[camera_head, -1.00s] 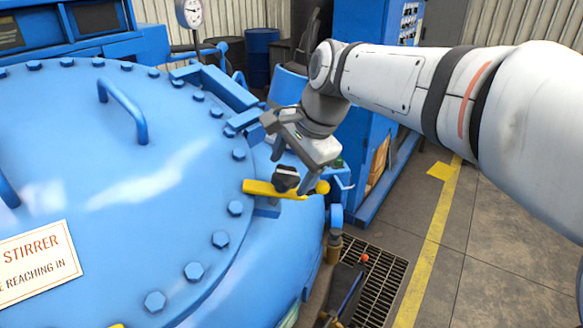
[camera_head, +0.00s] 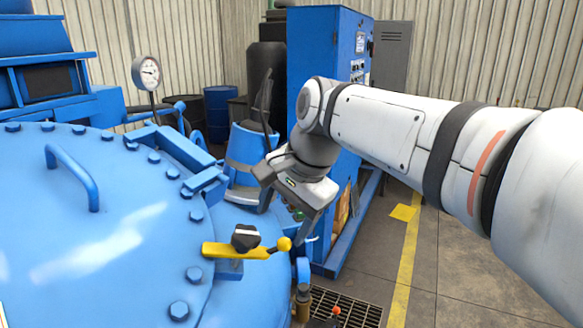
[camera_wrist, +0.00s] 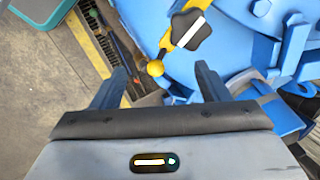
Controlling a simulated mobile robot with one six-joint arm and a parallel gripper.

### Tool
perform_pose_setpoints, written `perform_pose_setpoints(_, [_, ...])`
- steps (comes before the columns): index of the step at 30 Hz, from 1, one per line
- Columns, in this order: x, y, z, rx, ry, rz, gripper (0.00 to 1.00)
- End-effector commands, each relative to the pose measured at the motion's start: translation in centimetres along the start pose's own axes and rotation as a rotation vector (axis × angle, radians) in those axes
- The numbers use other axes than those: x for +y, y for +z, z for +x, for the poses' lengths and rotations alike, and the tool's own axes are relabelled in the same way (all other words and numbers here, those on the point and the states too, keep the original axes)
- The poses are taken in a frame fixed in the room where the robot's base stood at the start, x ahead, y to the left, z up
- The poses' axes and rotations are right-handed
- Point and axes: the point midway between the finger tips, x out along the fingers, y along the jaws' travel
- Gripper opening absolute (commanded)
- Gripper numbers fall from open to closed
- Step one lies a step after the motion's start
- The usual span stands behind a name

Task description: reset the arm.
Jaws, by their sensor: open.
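My gripper (camera_wrist: 157,86) is open and empty. In the head view my gripper (camera_head: 291,222) hangs at the end of the white arm, a little above and to the right of the yellow lever. The yellow lever (camera_head: 222,250) with a black star-shaped knob (camera_head: 245,238) and a ball end sits at the rim of the blue furnace lid (camera_head: 75,240). In the wrist view the lever's yellow ball (camera_wrist: 155,68) shows between and beyond the fingertips, apart from them. The black knob (camera_wrist: 190,29) shows above it.
A pressure gauge (camera_head: 147,73) stands behind the lid. A blue control cabinet (camera_head: 318,70) stands just behind the wrist. A floor grate (camera_head: 345,308) lies below. The concrete floor at the right, with a yellow line (camera_head: 408,258), is clear.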

Motion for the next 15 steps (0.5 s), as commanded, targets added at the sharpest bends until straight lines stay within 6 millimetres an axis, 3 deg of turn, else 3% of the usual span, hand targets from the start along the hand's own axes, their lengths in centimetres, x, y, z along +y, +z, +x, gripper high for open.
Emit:
perform_pose_setpoints(3, [6.6,-1.7,1.1,0.073,0.043,-0.126,0.69])
perform_pose_setpoints(9, [17.5,-2.4,3.7,0.157,0.153,-0.381,0.69])
perform_pose_setpoints(12, [21.8,-1.9,5.0,0.173,0.206,-0.491,0.69])
perform_pose_setpoints(15, [24.8,-1.4,6.1,0.179,0.247,-0.575,0.69])
